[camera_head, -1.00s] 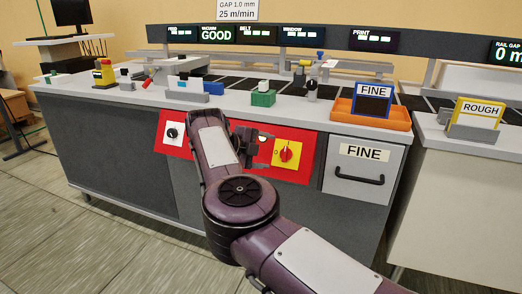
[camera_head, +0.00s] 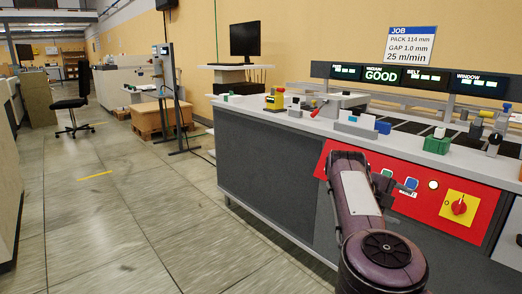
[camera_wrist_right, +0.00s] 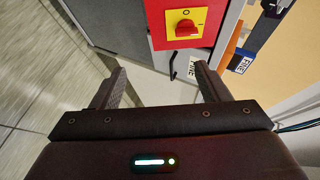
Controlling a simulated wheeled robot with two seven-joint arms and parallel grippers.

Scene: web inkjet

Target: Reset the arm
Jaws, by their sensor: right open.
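My right arm, purple with pale panels, comes in from the bottom right of the head view and reaches up to the red control panel (camera_head: 440,212). My right gripper (camera_head: 408,188) shows only partly behind the arm, in front of the panel. In the right wrist view the gripper (camera_wrist_right: 160,76) is open, with nothing between its fingers. The yellow plate with a red rotary knob (camera_head: 459,207) is right of the gripper. The knob also shows in the wrist view (camera_wrist_right: 187,28), beyond the fingers. My left gripper is out of view.
The long machine counter (camera_head: 270,170) fills the right side. A green block (camera_head: 437,143) and a blue block (camera_head: 383,127) stand on its top.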

